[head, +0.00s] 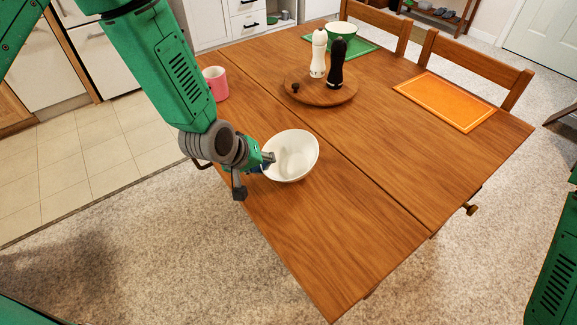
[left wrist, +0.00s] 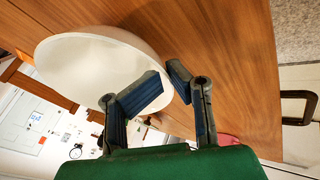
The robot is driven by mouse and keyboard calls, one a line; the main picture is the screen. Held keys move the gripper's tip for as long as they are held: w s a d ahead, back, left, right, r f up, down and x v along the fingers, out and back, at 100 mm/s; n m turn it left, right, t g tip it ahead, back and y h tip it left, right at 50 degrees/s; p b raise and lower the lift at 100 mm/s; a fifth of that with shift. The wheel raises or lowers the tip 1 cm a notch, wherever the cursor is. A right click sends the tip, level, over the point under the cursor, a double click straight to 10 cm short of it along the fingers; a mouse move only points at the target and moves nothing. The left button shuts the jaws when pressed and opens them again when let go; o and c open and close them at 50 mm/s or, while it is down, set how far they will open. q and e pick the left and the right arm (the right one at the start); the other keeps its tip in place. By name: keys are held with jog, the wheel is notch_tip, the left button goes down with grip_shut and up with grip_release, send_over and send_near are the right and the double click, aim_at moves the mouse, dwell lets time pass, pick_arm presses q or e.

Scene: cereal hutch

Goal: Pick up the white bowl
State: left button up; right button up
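My left gripper (head: 255,173) is at the bowl's left side. My right gripper is out of view.
The wooden table (head: 350,215) is clear in front and to the right of the bowl. A pink mug (head: 216,83) stands behind it, near my left arm. A round board (head: 318,91) holds white and black mills. An orange mat (head: 445,101) and green bowl (head: 341,31) are farther off.

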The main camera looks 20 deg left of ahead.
aim_at(265, 176)
pick_arm(q)
jog(key=f, duration=0.1)
jog(key=w+f, duration=0.2)
jog(key=shift+a, duration=0.3)
jog(key=shift+s+d+r, duration=0.1)
jog(key=shift+r, duration=0.05)
jog(key=shift+c, duration=1.1)
jog(key=shift+d, duration=0.3)
grip_shut()
notch_tip(265, 176, up, 10)
jog(key=shift+a+p, duration=0.1)
jog(key=shift+p, duration=0.4)
jog(key=o, duration=1.7)
grip_release()
jog(key=shift+a, duration=0.1)
jog(key=shift+o, duration=0.2)
